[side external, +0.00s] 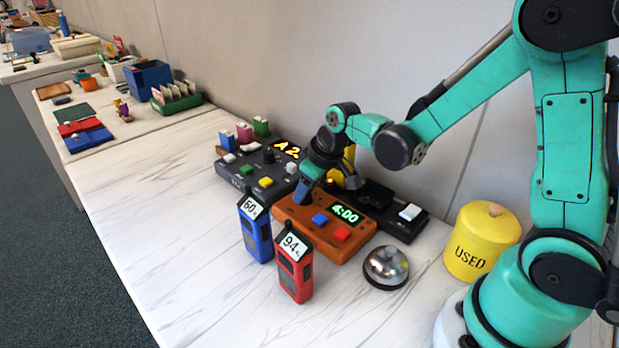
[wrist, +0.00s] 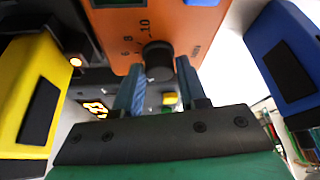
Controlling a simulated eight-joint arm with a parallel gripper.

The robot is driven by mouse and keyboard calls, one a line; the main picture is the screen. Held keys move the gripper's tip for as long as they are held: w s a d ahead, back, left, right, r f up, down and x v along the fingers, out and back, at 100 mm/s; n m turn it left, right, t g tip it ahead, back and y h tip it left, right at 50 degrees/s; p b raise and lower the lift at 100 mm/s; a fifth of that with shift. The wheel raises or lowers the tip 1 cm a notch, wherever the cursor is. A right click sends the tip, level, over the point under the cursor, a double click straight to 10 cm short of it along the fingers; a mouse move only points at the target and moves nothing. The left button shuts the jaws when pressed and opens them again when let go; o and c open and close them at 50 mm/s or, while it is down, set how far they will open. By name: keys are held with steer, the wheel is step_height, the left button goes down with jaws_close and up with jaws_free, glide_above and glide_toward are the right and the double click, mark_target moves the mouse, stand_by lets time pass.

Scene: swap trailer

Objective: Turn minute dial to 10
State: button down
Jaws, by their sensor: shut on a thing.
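The orange timer box (side external: 338,252) stands on the marble counter with a green display (side external: 345,213) reading 4:00, a blue button (side external: 320,219) and a red button (side external: 342,235). In the wrist view, the black minute dial (wrist: 158,54) sits on the orange face, with the numbers 6, 8 and 10 visible beside it. My gripper (wrist: 159,68) points at the box with one finger on each side of the dial and is shut on it. In the side view, my gripper (side external: 306,190) covers the dial. The dial's pointer mark cannot be made out.
A blue handset (side external: 256,232) marked 60% and a red handset (side external: 296,268) marked 94% stand close in front. A bell (side external: 386,267) and a yellow USED canister (side external: 482,243) stand right. A dark panel (side external: 262,172) is behind left; a yellow handset (wrist: 28,95) is close beside my gripper.

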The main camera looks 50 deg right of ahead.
steer(key=m+h, duration=0.1)
steer(key=m, duration=0.2)
steer(key=shift+a+m, duration=0.1)
steer(key=shift+m, duration=0.2)
steer(key=shift+m+h, duration=0.9)
steer(key=shift+m, duration=0.9)
steer(key=shift+c, duration=2.4)
jaws_free()
steer(key=shift+v, duration=2.8)
steer(key=shift+r, duration=0.1)
